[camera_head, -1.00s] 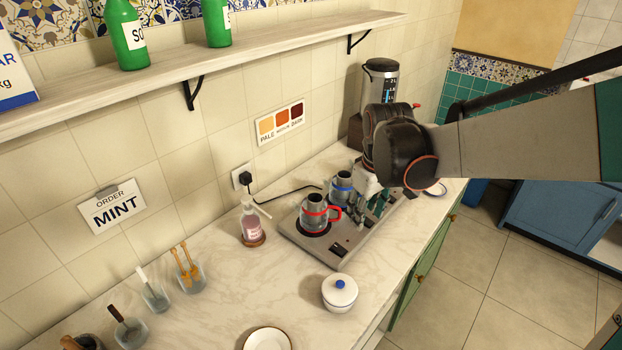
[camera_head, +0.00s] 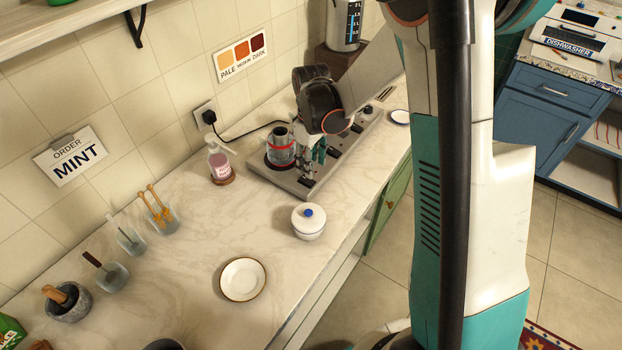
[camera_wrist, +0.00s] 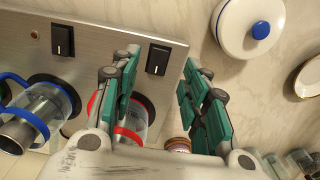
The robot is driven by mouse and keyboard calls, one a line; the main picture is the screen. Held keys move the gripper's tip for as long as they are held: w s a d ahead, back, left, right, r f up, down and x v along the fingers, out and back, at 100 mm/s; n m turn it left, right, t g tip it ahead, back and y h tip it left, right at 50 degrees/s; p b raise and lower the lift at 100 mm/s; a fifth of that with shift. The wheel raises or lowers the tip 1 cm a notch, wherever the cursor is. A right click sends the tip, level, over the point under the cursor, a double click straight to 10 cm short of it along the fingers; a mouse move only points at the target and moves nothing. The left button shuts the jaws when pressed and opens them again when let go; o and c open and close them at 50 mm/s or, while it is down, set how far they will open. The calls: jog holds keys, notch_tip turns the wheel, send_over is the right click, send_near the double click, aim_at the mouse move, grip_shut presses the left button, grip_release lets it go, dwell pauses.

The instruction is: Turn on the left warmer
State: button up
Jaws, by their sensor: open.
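The metal warmer base (camera_head: 275,181) lies on the counter with several dark rocker switches along its front edge. A red-banded glass pot (camera_head: 280,150) stands on its left warmer. The left switch (camera_wrist: 158,58) shows at the base's end in the wrist view, and a second switch (camera_wrist: 62,40) beside it. My gripper (camera_head: 311,168) is open and empty, pointing down over the front-left part of the base. In the wrist view my gripper (camera_wrist: 167,88) has the left switch just beyond its fingers; contact cannot be told. A blue-banded pot (camera_wrist: 30,118) shows there too.
A white lidded bowl (camera_head: 308,222) with a blue knob stands in front of the base. A black cord (camera_head: 240,136) runs to the wall socket. Bare counter lies left of the bowl.

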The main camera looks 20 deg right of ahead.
aim_at(311, 182)
notch_tip(311, 182, down, 7)
jog(key=shift+r+b, duration=0.2)
jog(key=shift+b, duration=0.5)
grip_shut()
